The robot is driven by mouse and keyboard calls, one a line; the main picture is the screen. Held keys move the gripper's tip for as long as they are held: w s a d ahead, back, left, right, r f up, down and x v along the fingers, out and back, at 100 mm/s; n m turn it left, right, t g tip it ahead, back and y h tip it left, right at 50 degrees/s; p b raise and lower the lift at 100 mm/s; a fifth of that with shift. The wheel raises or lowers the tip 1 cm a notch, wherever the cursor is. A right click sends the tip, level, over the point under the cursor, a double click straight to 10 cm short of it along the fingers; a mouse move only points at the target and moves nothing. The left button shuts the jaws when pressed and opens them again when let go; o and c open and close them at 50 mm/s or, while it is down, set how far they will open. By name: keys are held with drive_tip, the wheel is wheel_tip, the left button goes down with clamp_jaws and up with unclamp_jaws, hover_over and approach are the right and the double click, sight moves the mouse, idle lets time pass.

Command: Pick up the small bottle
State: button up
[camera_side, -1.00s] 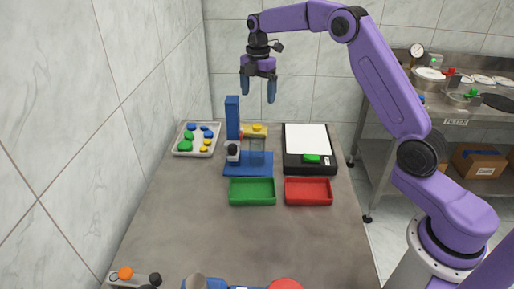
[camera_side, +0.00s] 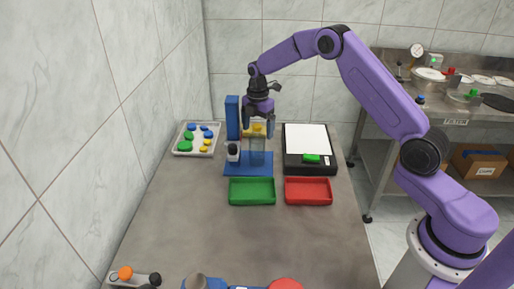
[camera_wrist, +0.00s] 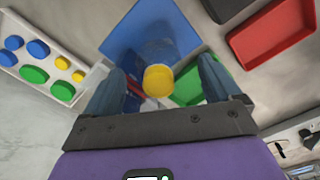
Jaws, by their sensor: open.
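A clear, see-through bottle (camera_side: 258,151) stands on the blue base of the cap feeder, with a yellow cap (camera_side: 257,128) above it. In the wrist view the round yellow cap (camera_wrist: 158,80) shows between the fingers, with the pale see-through body (camera_wrist: 157,50) beyond it. I cannot tell whether the cap is seated on the bottle. My gripper (camera_side: 257,135) points down over the feeder, open, with its blue fingers on either side of the cap. The fingers (camera_wrist: 161,72) also show in the wrist view and hold nothing.
The blue feeder column (camera_side: 232,115) and a black-and-white part (camera_side: 233,152) stand close on the left. A tray of caps (camera_side: 181,150) is farther left. Green (camera_side: 252,203) and red (camera_side: 308,203) bins lie in front. A black device (camera_side: 310,168) is right.

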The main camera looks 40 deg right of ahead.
sight(257, 138)
wheel_tip(257, 138, down, 5)
drive_tip(key=shift+w, duration=0.1)
drive_tip(key=shift+c, duration=0.4)
drive_tip(key=shift+r, duration=0.1)
drive_tip(key=c, duration=1.4)
drive_tip(key=shift+o, duration=0.2)
